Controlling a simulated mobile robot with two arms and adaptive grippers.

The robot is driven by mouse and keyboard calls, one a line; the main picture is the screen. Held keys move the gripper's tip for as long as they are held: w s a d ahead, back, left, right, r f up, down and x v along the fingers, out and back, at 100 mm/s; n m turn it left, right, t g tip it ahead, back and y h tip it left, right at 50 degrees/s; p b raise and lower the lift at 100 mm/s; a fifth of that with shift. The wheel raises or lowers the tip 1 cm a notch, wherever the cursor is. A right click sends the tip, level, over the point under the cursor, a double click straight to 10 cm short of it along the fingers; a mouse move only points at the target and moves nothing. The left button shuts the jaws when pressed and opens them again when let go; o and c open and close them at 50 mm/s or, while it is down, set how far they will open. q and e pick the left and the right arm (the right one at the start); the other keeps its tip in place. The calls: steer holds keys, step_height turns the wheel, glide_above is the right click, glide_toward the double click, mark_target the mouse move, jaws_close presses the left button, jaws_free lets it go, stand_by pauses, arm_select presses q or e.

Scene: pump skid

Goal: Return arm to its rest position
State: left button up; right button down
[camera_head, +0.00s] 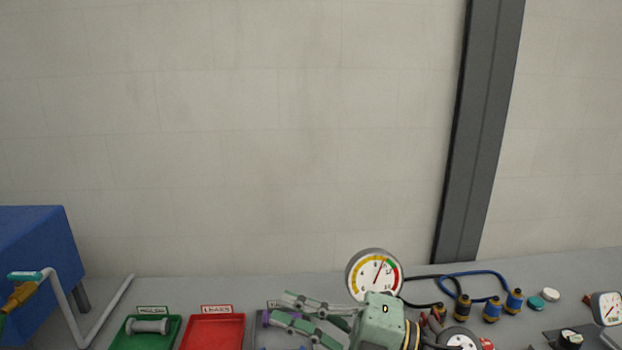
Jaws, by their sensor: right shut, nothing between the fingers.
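My right gripper (279,308) shows at the bottom middle. Its pale green body is below the large round gauge and its jointed grey-green fingers point left. The fingers are shut and hold nothing. It is over the bench area just right of the red tray; the picture's lower edge cuts off what lies below it. My left gripper is not in view.
The large gauge (374,275) stands behind my right gripper. Left are a red tray (214,333) and a green tray (172,334) holding a grey part (148,326). A pipe (61,298) runs at far left.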

steer(key=w+d+f+m+t+h, duration=0.1)
steer(key=w+d+m+t+h, duration=0.2)
steer(key=d+m+t+h, duration=0.55)
steer(key=w+d+f+m+t+h, duration=0.2)
steer(key=w+d+m+t+h, duration=0.3)
steer(key=m, duration=0.7)
steer(key=s+d+f+m+g+h, duration=0.2)
steer(key=s+d+f+m+h, duration=0.15)
steer(key=f, duration=0.45)
steer(key=s+d+f+m+g+h, duration=0.2)
steer(key=s+d+f+m, duration=0.1)
steer(key=d+f, duration=0.3)
steer(key=s+f+m+g, duration=0.1)
steer(key=s+f+g, duration=0.4)
steer(key=s+f, duration=0.55)
steer(key=s+f+m+g, duration=0.1)
steer(key=s+f+g, duration=0.55)
steer(key=s, duration=0.65)
steer(key=s+f+g+b, duration=0.1)
steer(key=s+f+b, duration=0.1)
steer(key=f, duration=1.4)
steer(key=s+f+b, duration=0.1)
steer(key=f+b, duration=0.1)
steer(key=f, duration=1.4)
steer(key=s+d+f+g+b, duration=0.1)
steer(key=s+d+f+b, duration=0.1)
steer(key=s+f, duration=1.4)
steer(key=shift+d+f, duration=0.45)
steer(key=shift+d, duration=0.05)
